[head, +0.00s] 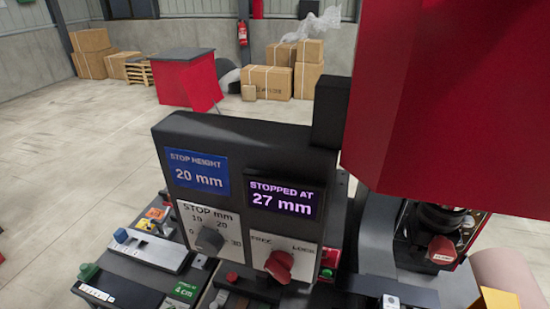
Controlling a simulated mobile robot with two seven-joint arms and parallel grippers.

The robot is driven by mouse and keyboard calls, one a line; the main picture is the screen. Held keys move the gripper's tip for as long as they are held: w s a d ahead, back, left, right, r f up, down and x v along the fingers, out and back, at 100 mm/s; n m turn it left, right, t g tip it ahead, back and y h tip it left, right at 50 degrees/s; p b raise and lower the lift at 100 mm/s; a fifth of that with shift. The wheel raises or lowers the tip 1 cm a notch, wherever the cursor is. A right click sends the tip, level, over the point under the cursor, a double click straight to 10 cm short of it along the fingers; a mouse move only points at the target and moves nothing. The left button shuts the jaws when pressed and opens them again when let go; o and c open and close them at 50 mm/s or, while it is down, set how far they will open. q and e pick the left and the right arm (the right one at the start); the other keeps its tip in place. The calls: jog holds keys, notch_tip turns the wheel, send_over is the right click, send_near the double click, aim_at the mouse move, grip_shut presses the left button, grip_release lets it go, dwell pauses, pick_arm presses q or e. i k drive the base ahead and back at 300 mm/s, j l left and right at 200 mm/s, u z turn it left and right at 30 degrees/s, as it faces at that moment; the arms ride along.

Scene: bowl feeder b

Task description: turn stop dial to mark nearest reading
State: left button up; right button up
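The stop dial is a dark grey knob (210,240) on a white plate (187,213) labelled "STOP mm". Its marks run from 0 at the left through 10 and 20 to 30 at the right; which mark the knob points to is too small to tell. Above it, a blue display (198,174) reads "STOP HEIGHT 20 mm". To its right, a purple-lit display (283,199) reads "STOPPED AT 27 mm". Below that is a red knob (280,266) on a plate marked "FREE" and "LOCK"; its setting is unclear. Neither gripper is in view.
The dark panel housing (245,135) stands upright in the middle. A large red block (455,95) fills the upper right. A small box with a red button (331,257) sits right of the red knob. A control bench (125,272) with a green "4 cm" label lies at lower left.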

aim_at(209, 243)
jog(key=j, duration=0.65)
jog(key=k+j, duration=0.1)
jog(key=j, duration=1.25)
jog(key=k+z, duration=0.05)
